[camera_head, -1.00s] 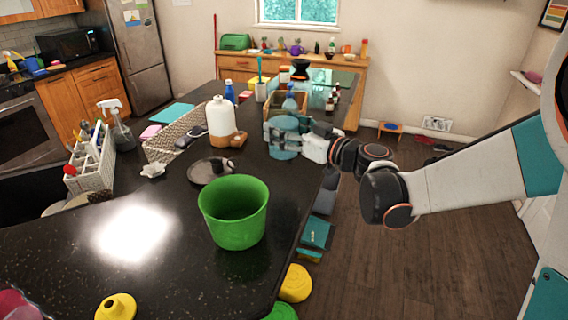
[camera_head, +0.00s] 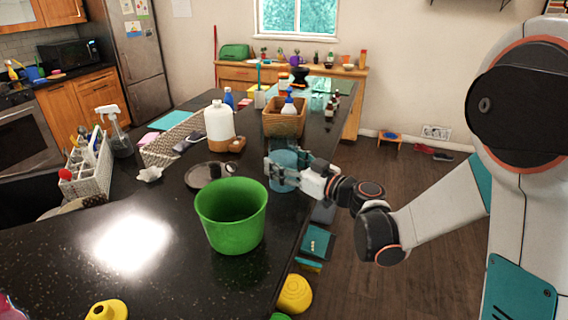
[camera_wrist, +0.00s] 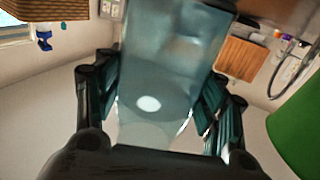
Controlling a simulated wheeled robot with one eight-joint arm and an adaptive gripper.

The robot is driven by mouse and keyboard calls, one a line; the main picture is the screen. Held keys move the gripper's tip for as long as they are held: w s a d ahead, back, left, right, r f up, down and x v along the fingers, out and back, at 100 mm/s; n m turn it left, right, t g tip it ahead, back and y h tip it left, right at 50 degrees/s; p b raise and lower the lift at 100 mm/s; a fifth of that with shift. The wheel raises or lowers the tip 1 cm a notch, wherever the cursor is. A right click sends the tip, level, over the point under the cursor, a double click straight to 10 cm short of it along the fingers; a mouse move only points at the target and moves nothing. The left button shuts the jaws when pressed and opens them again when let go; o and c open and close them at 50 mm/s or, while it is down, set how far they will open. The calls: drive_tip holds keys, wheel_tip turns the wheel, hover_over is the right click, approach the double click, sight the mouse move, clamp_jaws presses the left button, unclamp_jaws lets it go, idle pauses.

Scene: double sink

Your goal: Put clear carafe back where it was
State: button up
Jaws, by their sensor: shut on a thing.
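The clear carafe (camera_head: 284,158) is a bluish see-through vessel near the right edge of the dark counter. My gripper (camera_head: 283,171) is shut around it from the right side. In the wrist view the carafe (camera_wrist: 170,75) fills the middle between the two dark fingers of my gripper (camera_wrist: 160,110). I cannot tell whether the carafe's base touches the counter.
A green bucket (camera_head: 232,224) stands in front on the counter (camera_head: 150,205). A dark round lid (camera_head: 207,175), a white jug (camera_head: 219,124) and a wicker basket (camera_head: 284,122) are close by. The counter's right edge drops to the floor.

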drive_tip(key=shift+f, duration=0.15)
drive_tip(key=o, duration=1.6)
